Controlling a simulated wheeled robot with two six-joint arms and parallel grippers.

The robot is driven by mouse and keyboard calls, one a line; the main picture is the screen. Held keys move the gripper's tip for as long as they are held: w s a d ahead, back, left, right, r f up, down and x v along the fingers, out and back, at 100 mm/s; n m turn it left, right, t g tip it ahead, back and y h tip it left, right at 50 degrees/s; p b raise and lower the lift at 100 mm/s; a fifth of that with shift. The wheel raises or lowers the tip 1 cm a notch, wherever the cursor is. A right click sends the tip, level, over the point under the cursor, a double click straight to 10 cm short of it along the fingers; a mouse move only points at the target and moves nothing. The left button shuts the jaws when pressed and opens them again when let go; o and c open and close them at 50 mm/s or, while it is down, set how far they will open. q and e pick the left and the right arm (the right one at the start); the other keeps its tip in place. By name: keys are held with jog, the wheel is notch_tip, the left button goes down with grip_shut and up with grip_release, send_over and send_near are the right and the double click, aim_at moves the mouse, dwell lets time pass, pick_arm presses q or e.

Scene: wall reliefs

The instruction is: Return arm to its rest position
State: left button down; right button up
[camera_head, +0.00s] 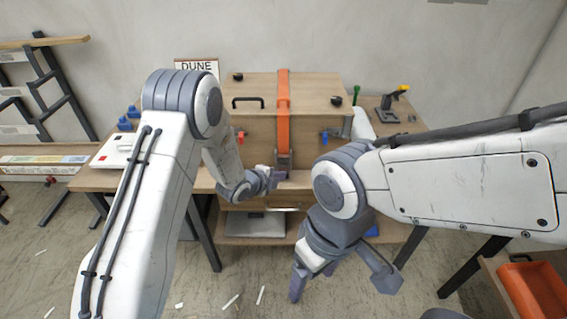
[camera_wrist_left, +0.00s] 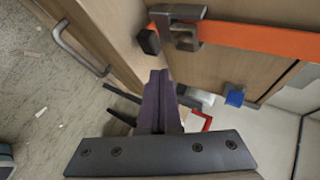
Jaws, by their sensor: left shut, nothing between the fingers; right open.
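My left arm reaches forward from the left to the wooden chest on the table. My left gripper (camera_head: 272,178) is shut and empty, just in front of the chest's lower front beside the orange strap's metal buckle. In the left wrist view the closed purple fingers (camera_wrist_left: 158,100) point towards the chest's edge, with nothing between them. My right arm comes in from the right, bent down at the wrist. My right gripper (camera_head: 342,282) is open and empty, hanging low in front of the table.
The wooden chest (camera_head: 250,105) has an orange strap (camera_head: 283,110) over it. A red clamp (camera_head: 240,136) and a blue clamp (camera_head: 325,136) are at its front. A black-and-yellow tool (camera_head: 390,103) stands right. An orange bin (camera_head: 533,290) is lower right. Floor at left has scattered white bits.

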pick_arm(q)
jog(key=shift+s, duration=0.85)
jog(key=s+d+r+n+g+y+p, duration=0.1)
jog(key=s+r+n+g+y+p, duration=0.1)
jog(key=s+r+n, duration=0.45)
jog(key=s+a+r+n+g+y+p, duration=0.1)
jog(key=s+r, duration=0.4)
jog(key=s, duration=0.5)
jog(key=s+a+r+n+g+y+p, duration=0.1)
jog(key=s+r+n+g, duration=0.3)
jog(key=s, duration=0.7)
jog(key=s+a+r+n+g+y+p, duration=0.1)
jog(key=s+r+n, duration=0.3)
jog(key=s, duration=0.6)
notch_tip(320, 180, up, 2)
jog(key=shift+s+a+r+n+g, duration=0.15)
jog(key=shift+a+n+g, duration=0.2)
jog(key=shift+a+g, duration=0.5)
